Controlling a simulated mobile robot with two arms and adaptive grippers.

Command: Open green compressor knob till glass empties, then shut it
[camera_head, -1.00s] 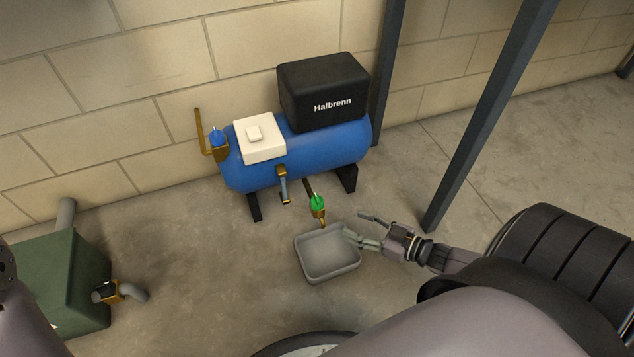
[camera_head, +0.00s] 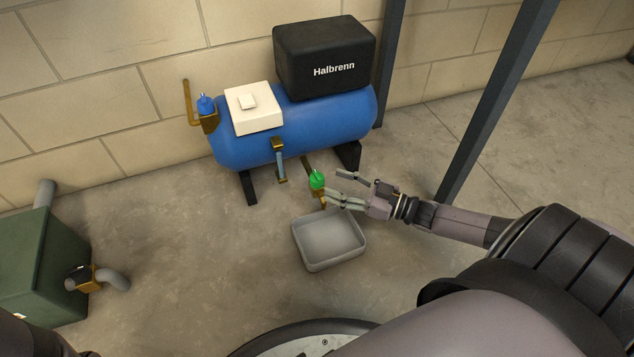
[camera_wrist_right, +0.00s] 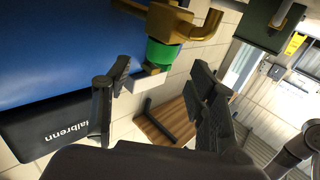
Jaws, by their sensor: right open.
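The green knob (camera_head: 317,180) sits on a small brass valve low in front of the blue compressor (camera_head: 330,126). The glass (camera_head: 281,165) is a small upright tube under a brass fitting on the tank's front; its fill level is too small to tell. My right gripper (camera_head: 338,188) is open, just to the right of the green knob, with its fingers pointing at it. In the right wrist view the green knob (camera_wrist_right: 163,54) shows beyond and between the two spread fingers (camera_wrist_right: 160,82), apart from them. My left gripper is not in view.
A grey tray (camera_head: 308,262) lies on the floor below the valve. A blue knob (camera_head: 205,104) sits on the tank's left end. A dark post (camera_head: 490,105) stands right of the compressor. A green box (camera_head: 38,265) with a pipe valve stands at the left.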

